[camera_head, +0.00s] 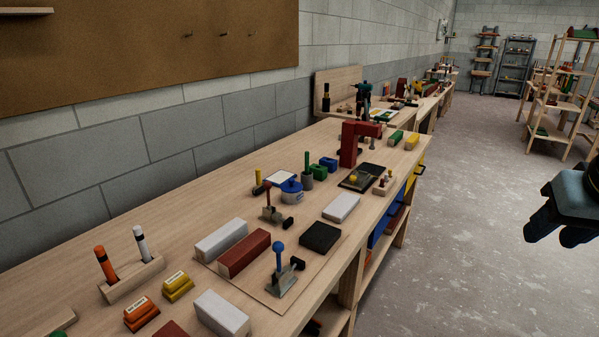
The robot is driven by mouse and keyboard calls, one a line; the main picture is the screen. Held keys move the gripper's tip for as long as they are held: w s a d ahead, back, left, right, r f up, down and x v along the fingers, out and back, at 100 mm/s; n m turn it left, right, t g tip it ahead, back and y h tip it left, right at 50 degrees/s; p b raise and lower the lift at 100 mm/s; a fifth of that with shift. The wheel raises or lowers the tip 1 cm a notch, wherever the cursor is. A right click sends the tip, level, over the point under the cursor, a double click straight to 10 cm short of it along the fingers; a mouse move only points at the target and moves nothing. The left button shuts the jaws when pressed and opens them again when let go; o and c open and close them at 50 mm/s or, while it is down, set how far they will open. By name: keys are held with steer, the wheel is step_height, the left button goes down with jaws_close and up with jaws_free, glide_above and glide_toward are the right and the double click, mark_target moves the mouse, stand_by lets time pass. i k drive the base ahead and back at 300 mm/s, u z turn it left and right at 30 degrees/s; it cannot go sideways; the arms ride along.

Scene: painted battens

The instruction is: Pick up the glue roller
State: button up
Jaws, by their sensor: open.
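I cannot say for certain which item is the glue roller. A small tool with a yellow upright handle and a dark body (261,187) lies on the workbench (110,238), left of a blue lidded pot (291,191); it may be the roller, but it is too small to tell. My gripper (558,234) hangs at the right edge over the open floor, well away from the bench. It is open, with nothing seen between its dark fingers.
A board on the bench holds two knobbed clamps (281,278), white and dark red blocks (244,254) and a black pad (320,237). A marker stand (132,280) is at the front left. A red frame (351,146) stands farther back. The concrete floor (463,240) beside the bench is clear.

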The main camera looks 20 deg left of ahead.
mark_target(258, 188)
steer(key=u, duration=0.2)
steer(key=i, duration=1.05)
steer(key=u, duration=0.75)
steer(key=i, duration=0.3)
steer(key=u, duration=0.25)
steer(key=k, duration=0.9)
steer(key=u, duration=0.2)
steer(key=i, duration=0.9)
steer(key=z, duration=0.1)
